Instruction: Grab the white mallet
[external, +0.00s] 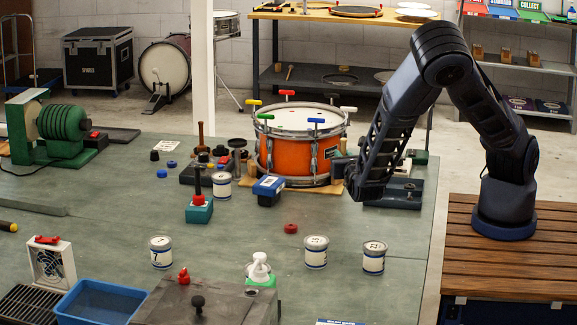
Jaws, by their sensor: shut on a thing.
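I cannot clearly pick out a white mallet. The nearest white piece is a small white T-shaped handle (348,109) on the right side of the orange drum's (280,155) rim, close to my arm. My gripper (357,190) points down just right of the drum, low over the bench and well below that white handle. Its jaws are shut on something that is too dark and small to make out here. My own arm hides part of that area.
A dark metal block (402,194) lies right beside my gripper. A blue-topped box (268,187) stands in front of the drum. The bench's right front is mostly clear.

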